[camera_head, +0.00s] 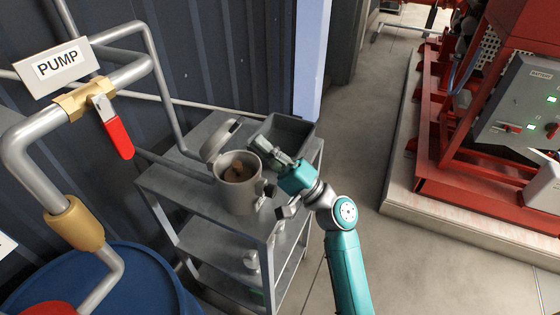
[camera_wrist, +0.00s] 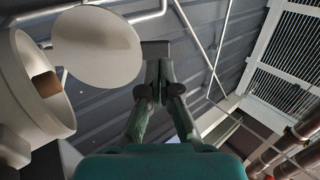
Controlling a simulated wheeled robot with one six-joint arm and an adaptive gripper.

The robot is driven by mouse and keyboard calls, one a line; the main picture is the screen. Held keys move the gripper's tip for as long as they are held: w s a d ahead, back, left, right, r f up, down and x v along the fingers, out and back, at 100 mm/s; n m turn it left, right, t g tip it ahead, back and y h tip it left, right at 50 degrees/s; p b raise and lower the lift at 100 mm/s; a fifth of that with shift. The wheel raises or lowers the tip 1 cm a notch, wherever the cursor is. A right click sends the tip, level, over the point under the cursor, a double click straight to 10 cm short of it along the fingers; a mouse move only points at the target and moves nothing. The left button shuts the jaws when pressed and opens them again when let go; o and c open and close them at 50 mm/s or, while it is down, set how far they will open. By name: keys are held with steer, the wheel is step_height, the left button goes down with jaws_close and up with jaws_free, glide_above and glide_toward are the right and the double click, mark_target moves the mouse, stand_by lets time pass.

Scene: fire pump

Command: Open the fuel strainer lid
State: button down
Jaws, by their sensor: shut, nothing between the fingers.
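The fuel strainer (camera_head: 238,195) is a grey cylindrical pot on the metal cart, with its mouth uncovered and something brown inside. Its round lid (camera_head: 220,140) stands tilted up at the far left side of the rim. In the wrist view the pale lid (camera_wrist: 97,47) is a disc left of my fingers, and the strainer's open mouth (camera_wrist: 38,90) is at the left edge. My gripper (camera_head: 260,143) is shut and empty, just beyond the right side of the strainer's rim. Its fingers also show in the wrist view (camera_wrist: 158,62).
A dark grey bin (camera_head: 290,132) stands on the cart (camera_head: 180,190) close behind my gripper. A pipe with a red-handled valve (camera_head: 117,135) and PUMP sign is at left, above a blue drum (camera_head: 110,285). Open floor (camera_head: 355,165) lies right of the cart.

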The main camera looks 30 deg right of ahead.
mark_target(233, 118)
steer(key=shift+x, duration=1.9)
steer(key=shift+r, duration=0.1)
steer(key=shift+w+a+r+g+h, duration=0.5)
steer(key=shift+w+r+g, duration=0.1)
steer(key=shift+w+r, duration=0.1)
steer(key=shift+w+a+r+g+h, duration=0.4)
steer(key=shift+w+a+r+g, duration=0.1)
steer(key=shift+w+r+g, duration=0.2)
steer(key=shift+w+a+r+g+h, duration=0.4)
steer(key=shift+w+a+g, duration=0.15)
steer(key=shift+w, duration=0.15)
steer(key=shift+w+a+r+g+h, duration=0.45)
steer(key=shift+w+a+g, duration=0.1)
steer(key=shift+w, duration=0.15)
steer(key=shift+x, duration=1.05)
